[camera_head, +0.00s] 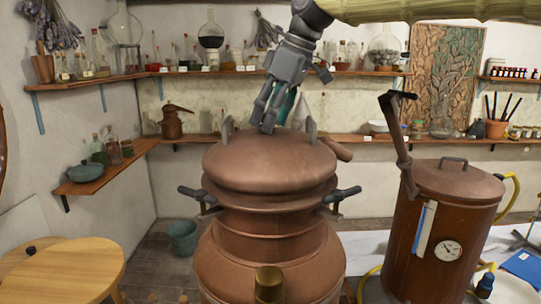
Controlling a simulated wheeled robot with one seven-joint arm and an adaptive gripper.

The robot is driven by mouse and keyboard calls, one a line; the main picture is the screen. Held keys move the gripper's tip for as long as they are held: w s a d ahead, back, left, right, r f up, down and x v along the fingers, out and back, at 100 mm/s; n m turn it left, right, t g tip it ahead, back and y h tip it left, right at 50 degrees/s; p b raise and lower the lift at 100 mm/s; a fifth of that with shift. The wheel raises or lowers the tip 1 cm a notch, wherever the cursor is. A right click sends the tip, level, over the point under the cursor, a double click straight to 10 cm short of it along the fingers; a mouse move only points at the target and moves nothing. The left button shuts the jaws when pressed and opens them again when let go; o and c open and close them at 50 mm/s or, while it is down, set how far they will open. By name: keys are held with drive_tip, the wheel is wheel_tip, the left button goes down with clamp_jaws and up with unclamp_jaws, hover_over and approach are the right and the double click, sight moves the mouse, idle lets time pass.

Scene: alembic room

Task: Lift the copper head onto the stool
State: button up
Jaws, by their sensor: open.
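The copper head (268,168) is a wide domed cap seated on the big copper pot (270,255) in the middle of the view. My gripper (270,122) is open and points down at the top of the head, between the lugs. I cannot tell whether its fingertips touch the copper.
A copper tank (450,215) with a gauge and an upright pipe (398,135) stands at the right. Dark side clamps (342,194) stick out from the pot. Shelves of glassware (215,72) line the walls. A green bucket (182,237) stands on the floor at left.

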drive_tip(key=shift+w+a+f, duration=0.1)
drive_tip(key=shift+s, duration=0.35)
drive_tip(key=shift+c, duration=0.3)
drive_tip(key=shift+w, duration=0.15)
clamp_jaws()
drive_tip(key=shift+r, duration=0.2)
drive_tip(key=shift+r+b, duration=1.9)
drive_tip(key=shift+r, duration=3)
drive_tip(key=c, duration=0.6)
unclamp_jaws()
clamp_jaws()
